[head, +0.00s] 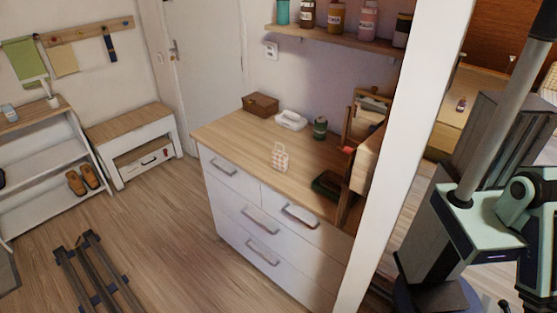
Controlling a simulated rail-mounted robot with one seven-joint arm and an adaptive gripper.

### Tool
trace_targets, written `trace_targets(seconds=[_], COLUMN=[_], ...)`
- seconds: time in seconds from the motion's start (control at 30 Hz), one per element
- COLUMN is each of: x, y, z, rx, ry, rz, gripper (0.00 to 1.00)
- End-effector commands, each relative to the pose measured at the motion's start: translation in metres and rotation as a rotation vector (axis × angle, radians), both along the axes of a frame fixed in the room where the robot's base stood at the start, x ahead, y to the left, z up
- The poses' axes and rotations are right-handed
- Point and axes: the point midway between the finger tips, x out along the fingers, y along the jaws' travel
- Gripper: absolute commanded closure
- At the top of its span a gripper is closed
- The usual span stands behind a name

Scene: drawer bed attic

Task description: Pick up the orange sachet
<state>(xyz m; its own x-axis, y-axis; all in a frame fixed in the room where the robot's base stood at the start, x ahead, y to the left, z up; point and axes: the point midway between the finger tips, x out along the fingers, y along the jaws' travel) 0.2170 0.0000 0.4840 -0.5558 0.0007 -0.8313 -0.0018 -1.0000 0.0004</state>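I cannot make out an orange sachet with certainty. A small orange-red patch (347,150) shows at the left edge of the wooden rack (364,118), at the right end of the dresser top (238,128). It is too small to tell what it is. My gripper is not in view; only parts of my own body show at the right.
The dresser holds a brown box (261,104), a white dish (291,120), a green jar (320,128), a checkered item (281,157) and a dark green tray (325,186). A white post (397,150) stands before its right end.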

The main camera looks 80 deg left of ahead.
Motion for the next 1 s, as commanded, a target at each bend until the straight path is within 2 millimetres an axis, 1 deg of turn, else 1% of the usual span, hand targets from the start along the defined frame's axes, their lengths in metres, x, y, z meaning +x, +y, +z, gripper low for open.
trace_targets(seconds=[0.43,0.47,0.5,0.53,0.57,0.87,1.0], x=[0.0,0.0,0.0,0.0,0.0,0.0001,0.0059], y=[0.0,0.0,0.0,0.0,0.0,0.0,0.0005], z=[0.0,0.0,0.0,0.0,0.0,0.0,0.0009], rx=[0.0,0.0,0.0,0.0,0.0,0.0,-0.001], ry=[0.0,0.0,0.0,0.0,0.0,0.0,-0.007], rz=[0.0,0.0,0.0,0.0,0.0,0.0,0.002], gripper=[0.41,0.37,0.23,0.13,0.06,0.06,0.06])
